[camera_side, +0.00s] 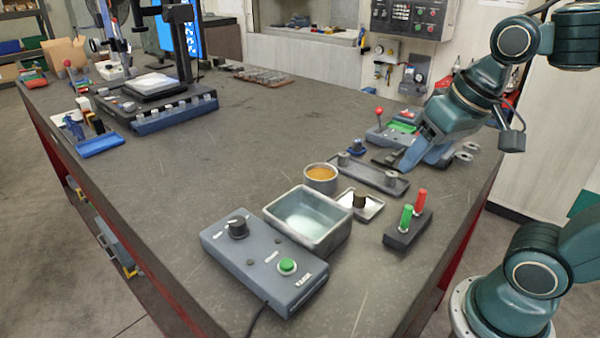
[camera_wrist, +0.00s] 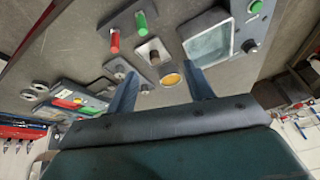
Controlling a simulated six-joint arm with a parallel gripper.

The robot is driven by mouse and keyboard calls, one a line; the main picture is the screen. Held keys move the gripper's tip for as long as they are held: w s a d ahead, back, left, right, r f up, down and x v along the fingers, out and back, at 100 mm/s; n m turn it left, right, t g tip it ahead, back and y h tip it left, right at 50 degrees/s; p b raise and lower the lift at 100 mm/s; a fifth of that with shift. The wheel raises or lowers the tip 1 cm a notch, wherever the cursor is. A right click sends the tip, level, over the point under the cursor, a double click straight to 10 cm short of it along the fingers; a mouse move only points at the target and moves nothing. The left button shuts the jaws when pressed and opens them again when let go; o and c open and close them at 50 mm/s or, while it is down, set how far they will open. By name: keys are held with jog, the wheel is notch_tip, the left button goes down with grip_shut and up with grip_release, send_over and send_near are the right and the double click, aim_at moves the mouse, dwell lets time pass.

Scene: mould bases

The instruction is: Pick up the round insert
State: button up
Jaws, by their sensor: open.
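My gripper (camera_side: 418,160) is open, with its blue fingers pointing down over the far right part of the table, near the long grey plate (camera_side: 368,172). The fingers also show in the wrist view (camera_wrist: 162,90), apart, with nothing held between them. Two small round metal pieces stand on the plate, one near its left end (camera_side: 343,158) and one near its right end (camera_side: 391,179). Two grey rings, a near one (camera_side: 464,156) and a far one (camera_side: 472,147), lie right of my gripper. I cannot tell which round piece is the insert.
A dark cylinder (camera_side: 359,200) stands on a small pale tray (camera_side: 373,207). A cup with amber contents (camera_side: 321,174), a metal bin (camera_side: 308,218), a block with green and red posts (camera_side: 408,230) and a control box (camera_side: 264,260) crowd the front. The table's middle is clear.

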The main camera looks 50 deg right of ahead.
jog(key=w+d+m+g, duration=0.2)
jog(key=w+m, duration=0.5)
jog(key=m+g, duration=0.3)
jog(key=m, duration=0.4)
send_over(360, 192)
jog(key=shift+f, duration=0.95)
jog(key=shift+f, duration=0.1)
jog(key=shift+f, duration=4.25)
jog(key=shift+f, duration=0.1)
jog(key=shift+f, duration=2.5)
jog(key=shift+c, duration=0.4)
grip_shut()
